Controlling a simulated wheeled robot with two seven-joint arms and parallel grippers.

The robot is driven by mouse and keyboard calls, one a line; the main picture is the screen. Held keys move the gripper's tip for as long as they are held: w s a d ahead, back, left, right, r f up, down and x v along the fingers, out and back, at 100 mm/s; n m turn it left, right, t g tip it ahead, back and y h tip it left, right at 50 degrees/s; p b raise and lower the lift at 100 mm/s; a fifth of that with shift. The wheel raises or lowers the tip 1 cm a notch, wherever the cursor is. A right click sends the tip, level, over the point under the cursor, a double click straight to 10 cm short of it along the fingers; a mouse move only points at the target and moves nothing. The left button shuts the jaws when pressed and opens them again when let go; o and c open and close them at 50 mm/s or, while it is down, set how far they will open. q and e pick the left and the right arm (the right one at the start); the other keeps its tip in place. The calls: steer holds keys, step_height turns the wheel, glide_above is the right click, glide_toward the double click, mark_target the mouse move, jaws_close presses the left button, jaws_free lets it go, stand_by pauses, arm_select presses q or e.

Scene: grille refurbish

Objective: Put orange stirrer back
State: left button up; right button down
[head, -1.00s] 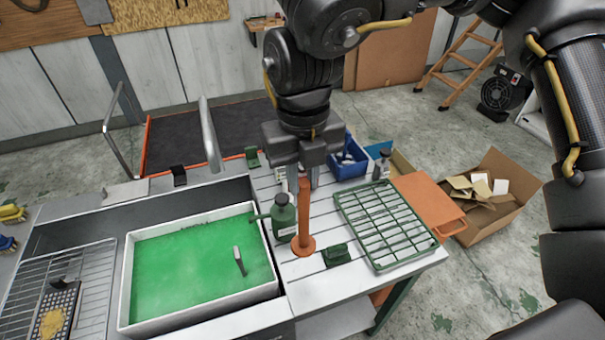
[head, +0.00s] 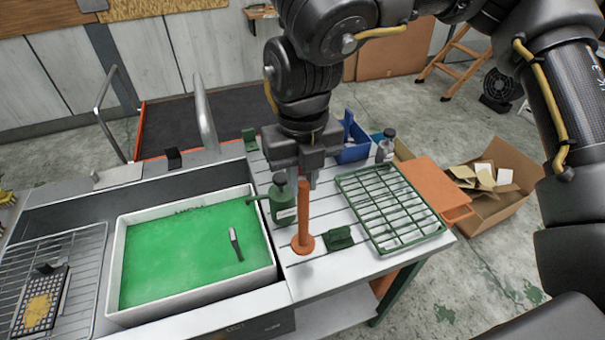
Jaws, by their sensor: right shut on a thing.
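The orange stirrer (head: 304,217) stands upright, a rod with a round disc at its lower end. My right gripper (head: 304,180) is shut on the top of its rod. The disc is over the white slatted table, beside a small green holder (head: 340,238); I cannot tell whether it touches the slats. A white tub (head: 196,301) of green liquid lies to the left, with a grey handle (head: 235,243) sticking out of the liquid. My left gripper is not in view.
A green bottle (head: 283,203) stands close behind the stirrer, left of it. A green wire rack (head: 390,207) lies to the right. Behind are a dark-capped bottle (head: 386,148) and a blue bin (head: 353,150). Slats in front of the stirrer are clear.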

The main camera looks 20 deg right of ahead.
mark_target(303, 204)
steer(key=shift+f+b, duration=2.25)
steer(key=shift+f, duration=1.15)
steer(key=c, duration=1.2)
jaws_free()
steer(key=shift+c, duration=0.2)
step_height(303, 204, up, 11)
steer(key=shift+f, duration=0.1)
